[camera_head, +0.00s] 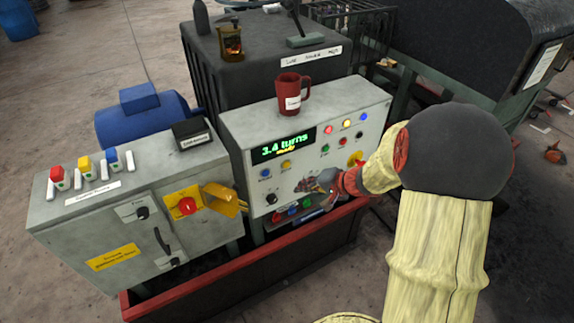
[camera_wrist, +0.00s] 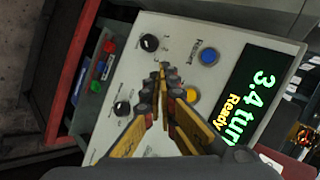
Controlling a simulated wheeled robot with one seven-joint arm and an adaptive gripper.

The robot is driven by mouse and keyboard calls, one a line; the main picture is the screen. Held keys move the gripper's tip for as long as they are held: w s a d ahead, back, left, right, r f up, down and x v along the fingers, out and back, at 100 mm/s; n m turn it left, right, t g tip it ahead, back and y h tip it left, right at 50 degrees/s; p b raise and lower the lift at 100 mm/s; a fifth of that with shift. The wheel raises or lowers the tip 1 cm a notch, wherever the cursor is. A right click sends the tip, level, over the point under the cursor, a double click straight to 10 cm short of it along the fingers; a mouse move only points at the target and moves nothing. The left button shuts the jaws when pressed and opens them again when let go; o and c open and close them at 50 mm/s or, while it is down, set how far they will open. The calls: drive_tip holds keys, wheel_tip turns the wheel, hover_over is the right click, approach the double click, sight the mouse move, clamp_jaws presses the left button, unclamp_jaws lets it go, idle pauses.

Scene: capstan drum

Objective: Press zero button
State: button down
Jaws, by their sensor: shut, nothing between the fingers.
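The grey control panel (camera_head: 235,140) has a display (camera_head: 283,146) reading "3.4 turns" and "Ready" in green and yellow. Below it are a blue button (camera_head: 265,173) and a yellow button (camera_head: 286,165). My gripper (camera_head: 318,183) is in front of the panel's lower part. Its fingertips (camera_wrist: 161,72) are together and empty, beside the buttons; contact is unclear.
Black knobs (camera_wrist: 149,42) sit near the fingers. A red mug (camera_head: 290,95) stands on the panel top. Several lit buttons (camera_head: 346,124) are at the panel's right. A switch cabinet (camera_head: 120,210) with a yellow-backed red rotary switch (camera_head: 187,205) stands left. A red-rimmed trough (camera_head: 240,265) runs below.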

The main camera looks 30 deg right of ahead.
drive_tip(key=w, duration=0.7)
drive_tip(key=shift+w+a+p, duration=0.15)
drive_tip(key=shift+p, duration=0.3)
idle(1.0)
drive_tip(key=shift+w+b, duration=0.4)
drive_tip(key=shift+w, duration=0.05)
drive_tip(key=shift+w+b, duration=0.3)
drive_tip(key=shift+w, duration=0.1)
idle(0.7)
drive_tip(key=shift+s, duration=0.1)
drive_tip(key=shift+s+b, duration=0.5)
drive_tip(key=shift+s, duration=0.25)
drive_tip(key=shift+s+b, duration=1)
drive_tip(key=shift+s, duration=1.5)
